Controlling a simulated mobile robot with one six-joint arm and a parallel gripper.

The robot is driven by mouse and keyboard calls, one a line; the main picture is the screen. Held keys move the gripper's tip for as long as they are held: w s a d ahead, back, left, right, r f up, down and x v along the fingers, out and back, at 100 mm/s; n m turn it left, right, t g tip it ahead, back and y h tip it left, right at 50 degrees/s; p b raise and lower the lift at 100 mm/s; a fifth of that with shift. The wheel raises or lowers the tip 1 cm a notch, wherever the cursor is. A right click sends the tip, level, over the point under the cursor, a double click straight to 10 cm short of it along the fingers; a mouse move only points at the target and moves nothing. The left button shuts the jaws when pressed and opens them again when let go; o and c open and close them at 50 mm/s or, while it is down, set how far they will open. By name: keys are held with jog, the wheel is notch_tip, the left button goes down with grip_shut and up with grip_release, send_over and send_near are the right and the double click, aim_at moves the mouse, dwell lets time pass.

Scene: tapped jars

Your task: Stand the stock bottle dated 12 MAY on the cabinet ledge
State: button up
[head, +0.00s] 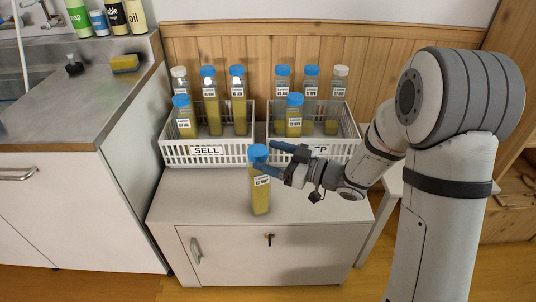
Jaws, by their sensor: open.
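A blue-capped bottle of yellow-green liquid (260,198) stands upright on the bare front part of the cabinet top, the ledge (196,210). Its label seems to end in MAY, but the day is too small to read surely. My gripper (262,158) is open at the neck of this bottle. One blue finger crosses in front of the neck just below the cap, and the other is beside the cap, farther back. I cannot tell whether either finger touches the bottle.
A white basket marked SELL (207,150) and a second basket (350,137), its sign partly hidden by my gripper, stand behind, holding several labelled bottles. A sink counter (95,100) is at left. The ledge's front left is clear.

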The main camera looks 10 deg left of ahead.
jog(key=shift+v, duration=1.15)
jog(key=p+v, duration=0.1)
jog(key=v, duration=0.6)
jog(key=shift+d, duration=0.4)
